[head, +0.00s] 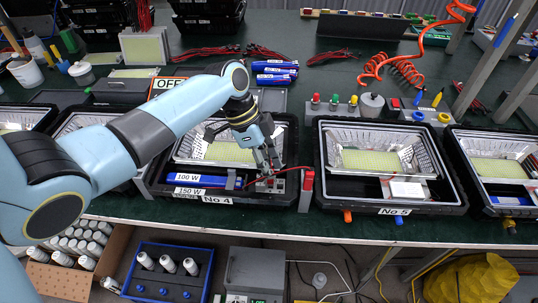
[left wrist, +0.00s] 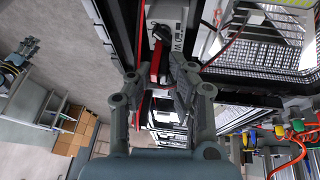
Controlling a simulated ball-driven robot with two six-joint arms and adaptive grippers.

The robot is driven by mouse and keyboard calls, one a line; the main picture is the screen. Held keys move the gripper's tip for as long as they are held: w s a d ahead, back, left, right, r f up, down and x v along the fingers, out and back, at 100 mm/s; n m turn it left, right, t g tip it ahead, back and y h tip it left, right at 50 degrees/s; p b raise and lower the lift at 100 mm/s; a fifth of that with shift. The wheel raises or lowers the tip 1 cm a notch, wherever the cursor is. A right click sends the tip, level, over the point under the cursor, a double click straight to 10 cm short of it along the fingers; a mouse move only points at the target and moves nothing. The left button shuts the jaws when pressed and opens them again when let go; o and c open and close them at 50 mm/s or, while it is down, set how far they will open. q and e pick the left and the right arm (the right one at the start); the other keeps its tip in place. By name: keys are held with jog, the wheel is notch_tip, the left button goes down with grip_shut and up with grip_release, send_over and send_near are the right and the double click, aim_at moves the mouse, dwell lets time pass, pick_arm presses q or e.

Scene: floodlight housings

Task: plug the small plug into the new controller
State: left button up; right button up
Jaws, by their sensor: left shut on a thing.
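My left gripper (head: 266,166) reaches down into the front right part of housing No 4 (head: 216,199). It is shut on what looks like the small plug, a red and dark piece seen between the fingers in the left wrist view (left wrist: 156,68); the fingers hide most of it in the head view. A grey box, apparently the new controller (head: 270,186), lies in the housing just below the fingertips; it also shows in the left wrist view (left wrist: 167,20). A thin red lead runs by the fingertips. I cannot tell whether plug and controller touch. My right gripper is not in view.
A blue 100 W pack (head: 205,181) lies left of the controller. A grey holder with a red top (head: 308,180) stands close on the right. Housing No 5 (head: 393,211) is further right. Coloured knobs (head: 333,101) and a coiled orange hose (head: 405,70) are behind.

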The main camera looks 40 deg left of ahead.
pick_arm(q)
jog(key=shift+f+b, duration=0.7)
jog(key=shift+f, duration=0.4)
jog(key=o, duration=0.9)
jog(key=shift+a+r, duration=0.1)
jog(key=shift+r, duration=0.15)
jog(key=v, duration=1.1)
jog(key=shift+r, duration=0.3)
jog(key=shift+s+f, duration=0.1)
jog(key=shift+s, duration=0.05)
